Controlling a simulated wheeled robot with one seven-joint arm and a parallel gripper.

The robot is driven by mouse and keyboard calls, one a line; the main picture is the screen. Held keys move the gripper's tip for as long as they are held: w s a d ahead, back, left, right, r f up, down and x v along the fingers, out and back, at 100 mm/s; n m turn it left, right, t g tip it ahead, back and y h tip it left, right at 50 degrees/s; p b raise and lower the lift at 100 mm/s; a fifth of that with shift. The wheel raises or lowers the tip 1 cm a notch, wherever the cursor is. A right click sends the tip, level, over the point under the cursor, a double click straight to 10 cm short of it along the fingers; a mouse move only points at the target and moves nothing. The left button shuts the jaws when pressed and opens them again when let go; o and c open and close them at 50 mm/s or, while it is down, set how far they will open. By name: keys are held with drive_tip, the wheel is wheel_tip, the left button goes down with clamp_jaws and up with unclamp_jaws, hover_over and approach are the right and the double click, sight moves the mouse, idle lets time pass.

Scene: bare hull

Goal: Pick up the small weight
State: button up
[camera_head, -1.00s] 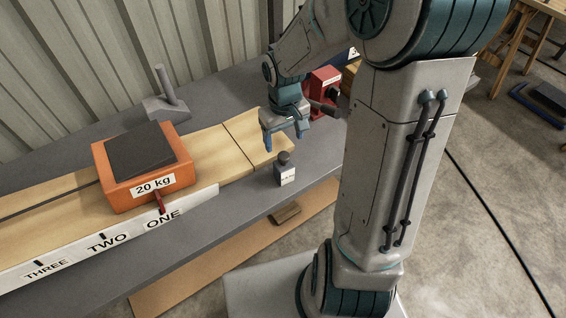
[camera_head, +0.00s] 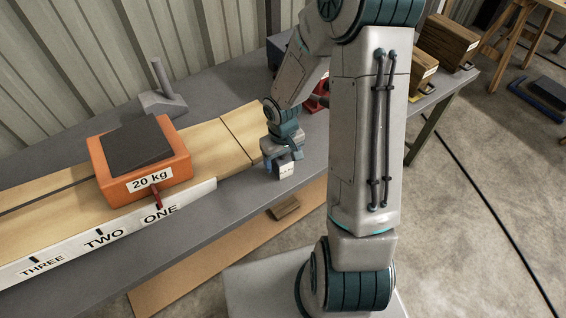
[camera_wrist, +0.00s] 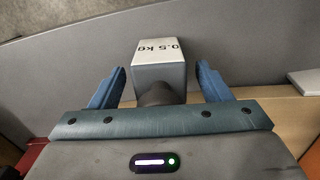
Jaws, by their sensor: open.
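The small weight (camera_head: 285,170) is a grey block with a white label and a dark knob on top. It stands on the grey bench near its front edge, beside the end of the wooden plank. In the wrist view the weight (camera_wrist: 162,68) shows "0.5 kg" on its label, with its knob toward my palm. My gripper (camera_head: 281,158) is down over the weight in the head view and hides its upper part. In the wrist view my gripper's blue fingers (camera_wrist: 161,88) are open, one on each side of the weight, with gaps visible.
An orange 20 kg block (camera_head: 150,172) with a dark pad sits on the wooden plank (camera_head: 212,150) to the left. A grey stand (camera_head: 163,97) is behind it. Red equipment (camera_head: 316,102) is partly hidden behind my arm. Wooden boxes (camera_head: 446,45) stand at the right.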

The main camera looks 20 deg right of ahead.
drive_tip(key=shift+f, duration=0.3)
drive_tip(key=shift+r, duration=0.1)
drive_tip(key=c, duration=1.4)
drive_tip(key=shift+r, duration=0.6)
drive_tip(key=r, duration=0.2)
drive_tip(key=s+r, duration=0.1)
drive_tip(key=shift+d+r, duration=0.3)
drive_tip(key=shift+r, duration=0.05)
drive_tip(key=shift+s+d+r+p, duration=0.3)
drive_tip(key=shift+s+d+r, duration=0.5)
drive_tip(key=shift+s, duration=0.75)
drive_tip(key=shift+s+d+r+p, duration=0.4)
drive_tip(key=shift+s+r, duration=0.75)
drive_tip(key=shift+s, duration=0.35)
drive_tip(key=shift+s+d+r+p, duration=0.25)
drive_tip(key=shift+s+d+r, duration=0.6)
drive_tip(key=shift+s, duration=0.7)
